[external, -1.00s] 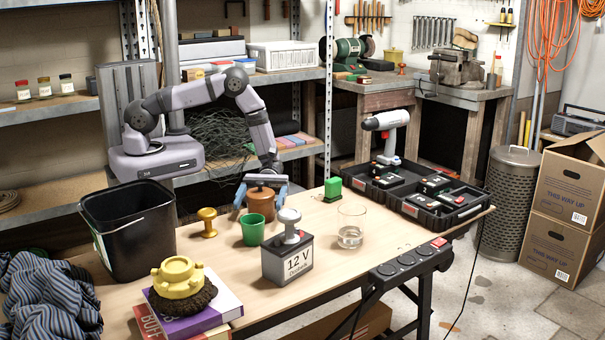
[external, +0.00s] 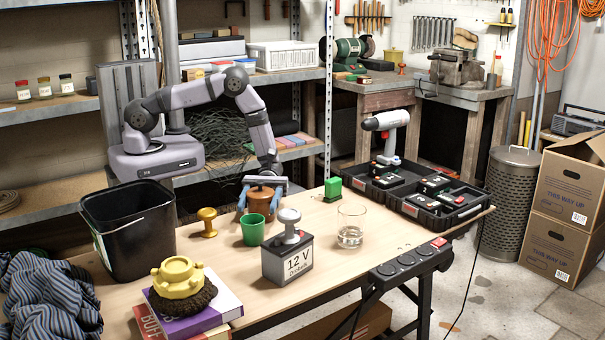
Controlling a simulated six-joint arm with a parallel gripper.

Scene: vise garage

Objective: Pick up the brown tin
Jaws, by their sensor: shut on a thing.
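The brown tin (external: 262,204) stands upright on the workbench, behind the green cup, which hides part of its lower front. My gripper (external: 260,190) reaches down from above with its blue fingers on the left and right sides of the tin. The fingers are closed against it. The tin appears to rest on the bench top; I cannot tell whether there is a gap under it.
The green cup (external: 252,230) is just in front of the tin. A yellow knob-shaped thing (external: 208,222) is to the left, a 12 V battery (external: 287,261) in front, a glass (external: 351,226) and a green block (external: 333,189) to the right. A black bin (external: 130,240) stands at the left.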

